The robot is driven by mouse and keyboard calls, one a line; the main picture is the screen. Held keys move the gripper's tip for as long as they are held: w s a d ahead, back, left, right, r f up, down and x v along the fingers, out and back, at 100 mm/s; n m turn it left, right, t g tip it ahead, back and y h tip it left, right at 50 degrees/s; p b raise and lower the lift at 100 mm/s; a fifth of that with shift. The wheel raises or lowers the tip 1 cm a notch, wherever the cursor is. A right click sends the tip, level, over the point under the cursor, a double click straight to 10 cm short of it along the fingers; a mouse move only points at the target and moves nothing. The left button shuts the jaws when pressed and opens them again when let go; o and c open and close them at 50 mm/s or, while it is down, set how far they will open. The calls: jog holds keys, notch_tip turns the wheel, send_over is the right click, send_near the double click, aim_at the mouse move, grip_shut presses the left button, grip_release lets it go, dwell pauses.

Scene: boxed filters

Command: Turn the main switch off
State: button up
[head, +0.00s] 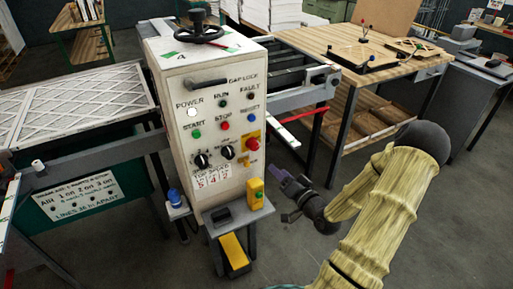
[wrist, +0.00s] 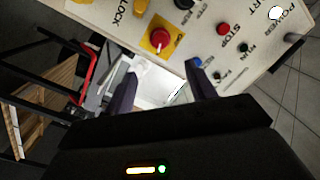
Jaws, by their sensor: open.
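The main switch appears to be the red rotary knob (head: 252,145) on a yellow plate, at the right side of the white control panel (head: 215,108). The knob also shows in the wrist view (wrist: 159,41), just beyond my fingertips. Its exact turn angle is too small to tell. My gripper (head: 283,180) is to the right of the panel and lower than the knob. In the wrist view my gripper (wrist: 163,72) has its two dark fingers apart with nothing between them, and the knob lies ahead of the gap, apart from them.
The panel carries a white power lamp (head: 192,112), a red stop button (head: 225,126) and black dials (head: 201,160). A yellow box (head: 256,194) stands on the small grey shelf below. A handwheel (head: 199,30) tops the cabinet. A wooden table (head: 345,42) stands behind right.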

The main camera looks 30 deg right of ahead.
aim_at(256, 147)
jog(key=w+p, duration=0.1)
jog(key=w, duration=0.4)
jog(key=w+a+p, duration=0.1)
jog(key=w, duration=0.3)
jog(key=w+p, duration=0.1)
jog(key=w, duration=0.4)
jog(key=shift+w+a, duration=0.35)
jog(key=shift+a, duration=0.05)
jog(key=c, duration=0.9)
